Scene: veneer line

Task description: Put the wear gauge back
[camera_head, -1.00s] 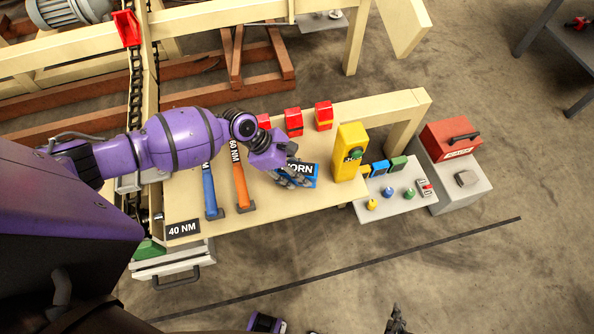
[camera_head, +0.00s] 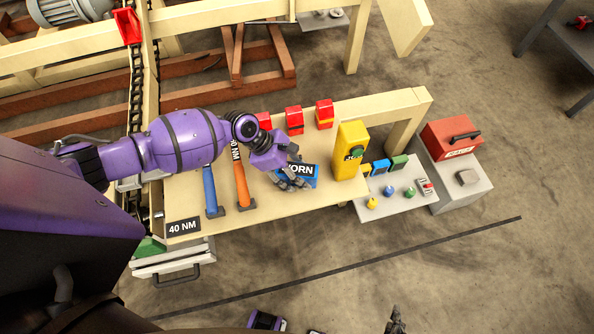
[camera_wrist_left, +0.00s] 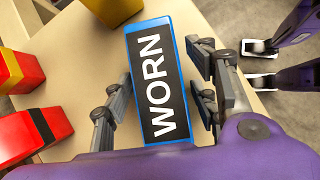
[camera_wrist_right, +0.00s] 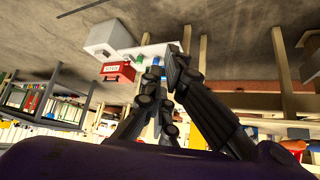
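A blue-edged block with a black face marked WORN (camera_head: 305,170), which I take to be the wear gauge, lies on the pale workbench (camera_head: 285,213). It lies left of a yellow box (camera_head: 349,150) with a green button. In the left wrist view the block (camera_wrist_left: 157,75) lies between the fingers of my left gripper (camera_wrist_left: 160,92). A gap shows on the left side, so this gripper looks open around it. In the head view my left gripper (camera_head: 292,182) covers the block's lower left part. My right gripper (camera_head: 396,322) is away from the bench, with nothing seen in it.
Blue (camera_head: 209,190) and orange (camera_head: 242,185) handled tools lie left of the block. Red blocks (camera_head: 294,119) stand along the back edge. A low grey table (camera_head: 398,205) with small coloured knobs and a red toolbox (camera_head: 450,138) are to the right. The front floor is mostly clear.

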